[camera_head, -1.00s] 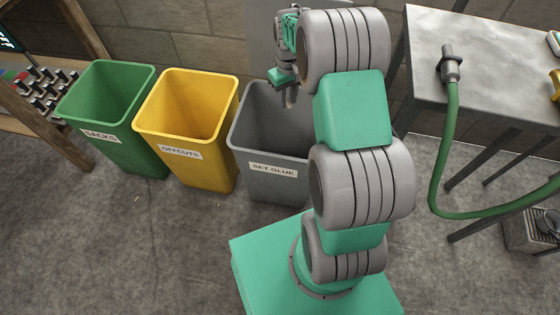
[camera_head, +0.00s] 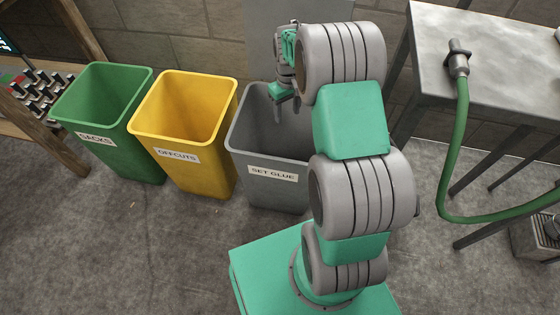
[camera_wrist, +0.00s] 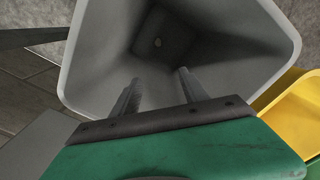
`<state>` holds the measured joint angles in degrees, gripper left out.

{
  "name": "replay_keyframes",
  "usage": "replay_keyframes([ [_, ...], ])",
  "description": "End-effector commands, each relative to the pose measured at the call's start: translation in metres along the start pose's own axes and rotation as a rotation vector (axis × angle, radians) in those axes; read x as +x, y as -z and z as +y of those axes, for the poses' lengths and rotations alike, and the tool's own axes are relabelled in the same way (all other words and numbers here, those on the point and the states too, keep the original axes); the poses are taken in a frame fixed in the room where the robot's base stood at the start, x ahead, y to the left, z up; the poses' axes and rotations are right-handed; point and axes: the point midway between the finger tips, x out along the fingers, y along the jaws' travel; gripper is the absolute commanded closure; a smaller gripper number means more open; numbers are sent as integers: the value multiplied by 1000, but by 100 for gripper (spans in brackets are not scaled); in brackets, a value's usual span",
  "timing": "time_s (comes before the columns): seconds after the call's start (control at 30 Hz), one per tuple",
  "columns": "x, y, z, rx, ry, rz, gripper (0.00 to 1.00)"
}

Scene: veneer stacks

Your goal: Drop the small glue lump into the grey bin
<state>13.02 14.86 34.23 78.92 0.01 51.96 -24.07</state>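The grey bin (camera_head: 272,185), labelled "SET GLUE", stands on the floor; its open mouth fills much of the wrist view (camera_wrist: 95,65). In the head view my gripper (camera_head: 278,108) is small and partly dark against the bin, and the lump is not visible there.
A yellow bin (camera_head: 178,155) labelled "OFFCUTS" stands just left of the grey one, with a green bin (camera_head: 110,150) labelled "SACKS" beyond it. A metal table (camera_head: 500,60) with a green hose (camera_head: 450,150) is at the right. A wall is close behind.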

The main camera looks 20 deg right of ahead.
Motion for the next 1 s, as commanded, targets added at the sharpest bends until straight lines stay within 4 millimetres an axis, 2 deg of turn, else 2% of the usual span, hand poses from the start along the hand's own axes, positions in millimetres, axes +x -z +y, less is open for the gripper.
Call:
replay_keyframes([
  [0.27,-4,0,0,0,0,0,47],
  [0.37,-20,0,0,0,-1,2,47],
  [0.5,-50,1,0,0,-1,3,47],
  [0.67,-74,0,0,0,-1,2,47],
  [1.0,-78,0,0,0,0,-1,47],
])
